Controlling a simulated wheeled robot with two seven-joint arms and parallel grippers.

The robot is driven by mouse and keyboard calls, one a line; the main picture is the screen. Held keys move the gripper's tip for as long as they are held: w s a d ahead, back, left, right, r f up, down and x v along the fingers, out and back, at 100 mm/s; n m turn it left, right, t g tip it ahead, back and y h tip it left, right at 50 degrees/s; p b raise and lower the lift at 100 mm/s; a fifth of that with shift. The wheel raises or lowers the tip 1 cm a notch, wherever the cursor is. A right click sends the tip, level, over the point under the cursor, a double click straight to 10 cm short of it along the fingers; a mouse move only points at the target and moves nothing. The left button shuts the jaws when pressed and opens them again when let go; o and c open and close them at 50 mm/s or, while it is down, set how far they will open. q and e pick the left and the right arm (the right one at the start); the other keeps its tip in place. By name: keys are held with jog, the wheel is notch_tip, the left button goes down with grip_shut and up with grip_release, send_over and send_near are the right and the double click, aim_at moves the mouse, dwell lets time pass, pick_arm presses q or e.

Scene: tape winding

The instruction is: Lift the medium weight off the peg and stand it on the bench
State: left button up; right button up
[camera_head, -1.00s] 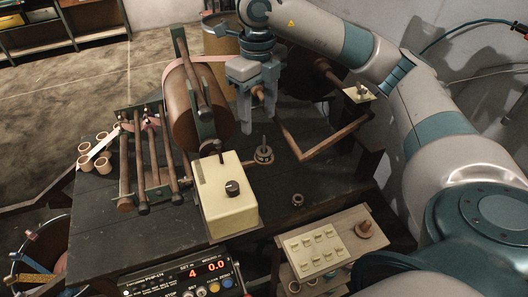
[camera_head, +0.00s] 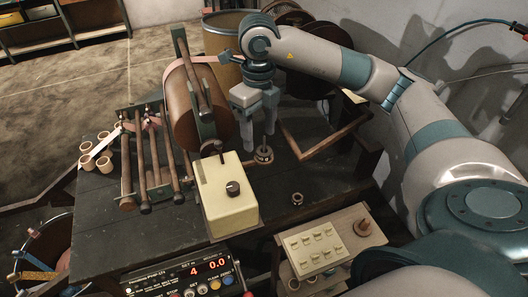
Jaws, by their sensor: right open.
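A dark peg with a low, round metal weight (camera_head: 264,155) around its base stands on the dark bench (camera_head: 150,222), right of the brown roller. Which size this weight is I cannot tell. My right gripper (camera_head: 259,136) points down just above it, fingers apart, with nothing visible between them. The fingers partly cover the peg, and I cannot tell if they touch it. A smaller dark round piece (camera_head: 297,199) stands on the bench nearer the front right. My left gripper is out of view.
A cream box with a black knob (camera_head: 228,205) stands close in front of the peg. The brown roller (camera_head: 190,118) is close on the left, and a wooden bar frame (camera_head: 325,146) lies to the right. Bare bench surrounds the small dark piece.

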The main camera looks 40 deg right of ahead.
aim_at(263, 146)
jog(key=shift+s+d+f+p, duration=0.2)
jog(key=shift+f+p, duration=0.2)
jog(key=shift+f, duration=0.15)
jog(key=shift+s+d+f+p, duration=0.15)
jog(key=shift+f+p, duration=0.25)
jog(key=shift+f, duration=1.45)
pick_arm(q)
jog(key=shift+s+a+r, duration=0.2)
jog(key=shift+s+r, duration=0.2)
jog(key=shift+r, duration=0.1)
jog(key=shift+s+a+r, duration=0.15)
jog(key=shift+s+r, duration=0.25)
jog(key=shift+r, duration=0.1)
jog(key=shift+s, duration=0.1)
pick_arm(e)
jog(key=shift+c, duration=0.3)
